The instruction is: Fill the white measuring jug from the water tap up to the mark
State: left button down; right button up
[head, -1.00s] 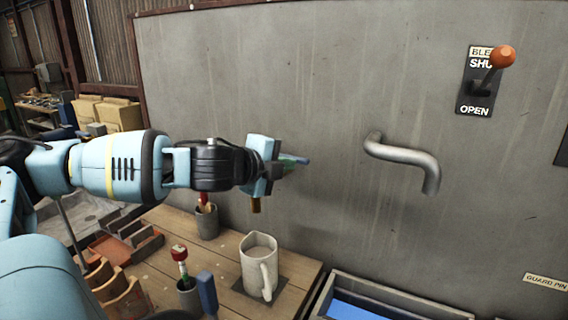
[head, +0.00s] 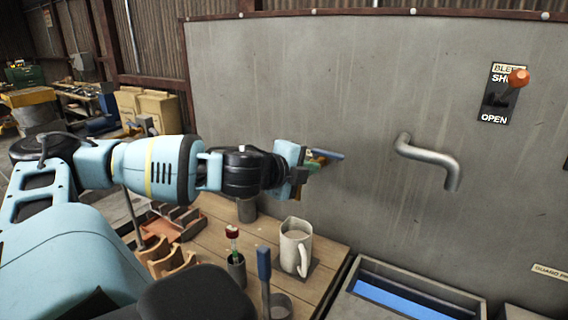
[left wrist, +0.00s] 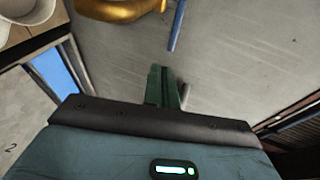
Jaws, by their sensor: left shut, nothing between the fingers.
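The white measuring jug (head: 296,250) stands upright on a dark square pad on the wooden bench, its handle facing right. Its inside is too small to read a water level or mark. Behind my left gripper (head: 316,160) is the water tap. In the left wrist view the brass tap body (left wrist: 118,10) and blue lever (left wrist: 177,25) show just beyond the fingertips (left wrist: 163,72). My left gripper is shut and empty, close to the lever. No water stream is visible. My right gripper is out of view.
A bent steel pipe (head: 430,155) juts from the grey wall panel (head: 340,80). A bleed lever with an orange knob (head: 518,77) is at SHUT. A blue-lined trough (head: 405,290) is right of the bench. Cups with tools (head: 236,270) stand left of the jug.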

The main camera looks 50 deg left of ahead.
pick_arm(q)
jog(key=d+v, duration=0.1)
jog(key=v, duration=0.4)
jog(key=shift+s+d+r, duration=0.2)
jog(key=shift+s, duration=0.15)
